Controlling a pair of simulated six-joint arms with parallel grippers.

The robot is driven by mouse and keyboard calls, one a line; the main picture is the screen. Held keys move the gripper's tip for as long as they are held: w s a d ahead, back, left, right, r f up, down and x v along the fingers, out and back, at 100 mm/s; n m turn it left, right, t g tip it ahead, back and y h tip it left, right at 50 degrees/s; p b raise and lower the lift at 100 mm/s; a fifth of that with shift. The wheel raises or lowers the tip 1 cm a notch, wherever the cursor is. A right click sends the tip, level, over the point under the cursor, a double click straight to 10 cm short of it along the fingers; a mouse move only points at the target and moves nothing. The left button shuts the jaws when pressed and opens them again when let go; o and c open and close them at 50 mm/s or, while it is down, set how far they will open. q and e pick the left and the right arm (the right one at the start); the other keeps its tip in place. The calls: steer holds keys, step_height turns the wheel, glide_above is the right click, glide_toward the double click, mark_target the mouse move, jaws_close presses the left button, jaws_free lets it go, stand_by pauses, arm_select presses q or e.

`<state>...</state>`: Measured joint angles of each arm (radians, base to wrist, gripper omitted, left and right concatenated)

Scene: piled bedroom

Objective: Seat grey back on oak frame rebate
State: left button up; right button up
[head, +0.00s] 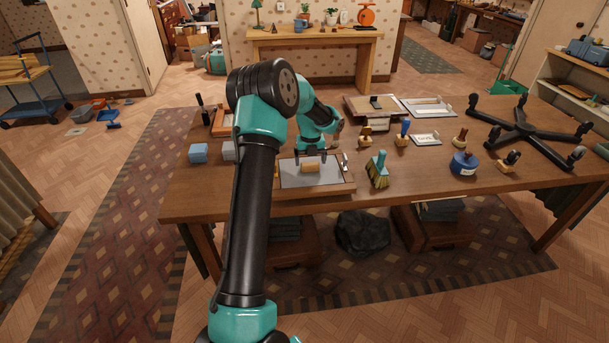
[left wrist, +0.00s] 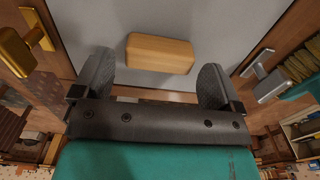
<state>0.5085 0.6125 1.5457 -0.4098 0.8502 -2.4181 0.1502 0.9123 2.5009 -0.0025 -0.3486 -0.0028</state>
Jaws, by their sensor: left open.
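A grey panel (head: 293,178), which appears to be the grey back, lies flat near the table's front edge. A pale wooden block (head: 312,166) sits on its middle. Brown wood (head: 330,188) borders the panel; whether this is the oak frame, and whether the panel sits in its rebate, I cannot tell. My left gripper (head: 311,155) is open over the block. In the left wrist view the block (left wrist: 160,53) lies just beyond and between the open fingers (left wrist: 157,88), apart from both. A brass piece (left wrist: 18,50) and a silver piece (left wrist: 262,75) flank the grey panel (left wrist: 205,20).
A teal-handled brush (head: 379,170) lies to the right. Stamps, a blue pot (head: 463,163) and a black wheeled base (head: 527,130) occupy the right side.

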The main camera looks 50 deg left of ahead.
arm_select(q)
steer(key=shift+r, duration=0.2)
steer(key=shift+o, duration=0.8)
steer(key=shift+c, duration=0.8)
steer(key=shift+r, duration=0.15)
step_height(320, 180, up, 9)
stand_by(0.3)
steer(key=shift+f, duration=0.2)
